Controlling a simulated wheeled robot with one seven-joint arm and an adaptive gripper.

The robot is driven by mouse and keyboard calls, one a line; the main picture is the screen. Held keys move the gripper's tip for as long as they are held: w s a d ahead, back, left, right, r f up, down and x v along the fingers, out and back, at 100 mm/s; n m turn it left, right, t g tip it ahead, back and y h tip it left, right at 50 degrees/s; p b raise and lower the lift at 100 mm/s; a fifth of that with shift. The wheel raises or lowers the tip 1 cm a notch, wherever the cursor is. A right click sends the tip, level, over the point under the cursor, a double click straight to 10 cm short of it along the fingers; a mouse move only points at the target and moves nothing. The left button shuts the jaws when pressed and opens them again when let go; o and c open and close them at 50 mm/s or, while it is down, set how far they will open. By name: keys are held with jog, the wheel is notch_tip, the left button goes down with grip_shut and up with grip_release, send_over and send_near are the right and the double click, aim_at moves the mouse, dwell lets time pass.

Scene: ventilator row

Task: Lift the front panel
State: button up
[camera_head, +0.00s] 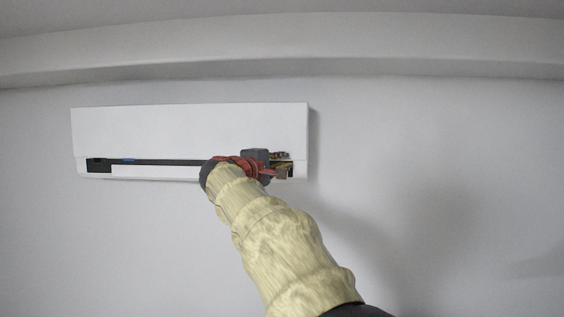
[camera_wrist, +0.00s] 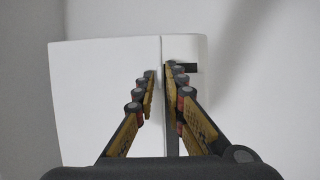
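The front panel (camera_head: 190,128) is the broad white upper face of a long white unit on the wall. Its lower edge runs above a dark slot (camera_head: 160,162). In the wrist view the panel (camera_wrist: 95,100) fills the left side, with its edge as a near-vertical line between my fingers. My gripper (camera_head: 279,165) is at the lower right of the unit, by the slot. In the wrist view my gripper (camera_wrist: 161,73) has its fingertips drawn toward each other, with a narrow gap between them. Whether either fingertip touches the panel is unclear.
A white lower strip (camera_head: 140,172) of the unit runs below the slot. The wall (camera_head: 430,160) around the unit is bare, with free room below and to the right. A ledge (camera_head: 300,45) crosses above the unit.

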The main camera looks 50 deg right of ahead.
grip_shut()
dwell(0.5)
